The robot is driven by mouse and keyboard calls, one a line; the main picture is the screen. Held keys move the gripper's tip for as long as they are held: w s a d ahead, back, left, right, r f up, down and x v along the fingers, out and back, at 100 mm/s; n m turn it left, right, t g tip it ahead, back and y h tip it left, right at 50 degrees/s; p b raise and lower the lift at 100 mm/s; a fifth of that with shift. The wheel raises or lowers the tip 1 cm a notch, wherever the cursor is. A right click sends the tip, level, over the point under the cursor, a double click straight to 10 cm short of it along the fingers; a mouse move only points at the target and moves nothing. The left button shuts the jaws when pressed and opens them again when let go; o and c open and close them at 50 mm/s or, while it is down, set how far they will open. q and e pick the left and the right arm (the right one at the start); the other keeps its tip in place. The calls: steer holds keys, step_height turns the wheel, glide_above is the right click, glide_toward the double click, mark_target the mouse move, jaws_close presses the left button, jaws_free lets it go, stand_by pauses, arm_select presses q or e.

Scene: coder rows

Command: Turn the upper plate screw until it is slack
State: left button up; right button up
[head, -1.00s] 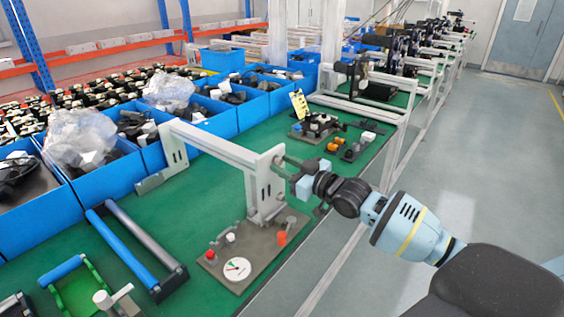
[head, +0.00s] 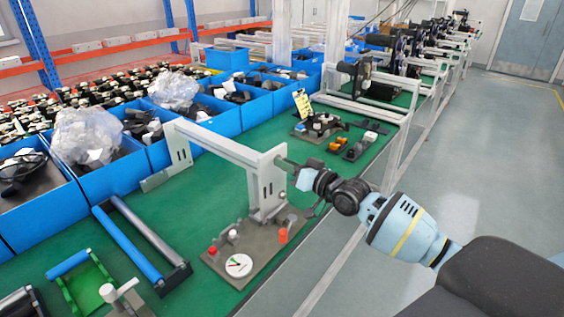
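A light grey upright plate (head: 267,187) with dark slots stands on a grey base plate (head: 223,262) on the green bench, at the end of a long grey beam. My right gripper (head: 287,164) is at the plate's upper right side, with its fingers pointing left toward it. The upper plate screw cannot be made out; the fingers and the plate's edge cover that spot. The fingers are too small and edge-on to tell whether they are open or shut. My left gripper is not in view.
The base plate carries a round white dial (head: 239,265), an orange knob (head: 283,236) and a red-topped knob (head: 213,251). Blue bins (head: 108,187) line the back. A blue and grey roller frame (head: 140,245) lies at left. The aisle floor at right is clear.

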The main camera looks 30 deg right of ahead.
jaws_close()
steer(key=n, duration=0.4)
steer(key=shift+o, duration=1.7)
jaws_free()
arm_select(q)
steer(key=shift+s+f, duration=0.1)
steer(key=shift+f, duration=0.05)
